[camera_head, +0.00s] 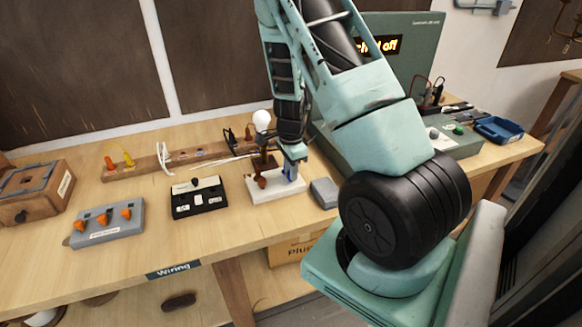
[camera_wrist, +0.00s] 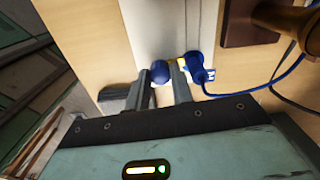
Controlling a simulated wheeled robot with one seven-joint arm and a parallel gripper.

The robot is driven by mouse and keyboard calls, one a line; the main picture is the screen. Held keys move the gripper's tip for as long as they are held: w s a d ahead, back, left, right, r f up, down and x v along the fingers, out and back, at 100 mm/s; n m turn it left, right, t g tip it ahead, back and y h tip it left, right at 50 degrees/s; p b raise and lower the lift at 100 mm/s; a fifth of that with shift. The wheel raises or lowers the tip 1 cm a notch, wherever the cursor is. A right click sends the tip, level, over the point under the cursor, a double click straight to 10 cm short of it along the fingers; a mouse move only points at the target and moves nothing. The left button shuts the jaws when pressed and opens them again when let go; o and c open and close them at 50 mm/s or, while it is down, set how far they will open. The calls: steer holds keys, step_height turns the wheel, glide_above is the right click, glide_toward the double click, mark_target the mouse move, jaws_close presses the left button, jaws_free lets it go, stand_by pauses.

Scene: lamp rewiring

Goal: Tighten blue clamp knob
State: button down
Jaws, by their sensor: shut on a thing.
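The blue clamp knob (camera_wrist: 160,72) is a round blue ball in the wrist view. It sits between the two fingertips of my gripper (camera_wrist: 163,84), which is shut on it. A blue plug (camera_wrist: 197,68) with a blue wire stands just right of the right finger, beside a small yellow part. The knob belongs to the white terminal base (camera_head: 262,190) on the bench. In the head view my gripper (camera_head: 293,155) points down over the right part of this base. The knob cannot be made out clearly there.
A lit-looking white bulb (camera_head: 262,120) stands behind the base. A grey block (camera_head: 323,192) lies close on the right, and a black switch box (camera_head: 199,198) on the left. A grey box with orange levers (camera_head: 105,222) is further left. The bench front is clear.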

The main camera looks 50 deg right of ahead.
steer(key=shift+m, duration=0.6)
steer(key=c, duration=1.5)
jaws_free()
step_height(320, 180, up, 18)
steer(key=shift+f, duration=0.25)
steer(key=shift+a, duration=0.1)
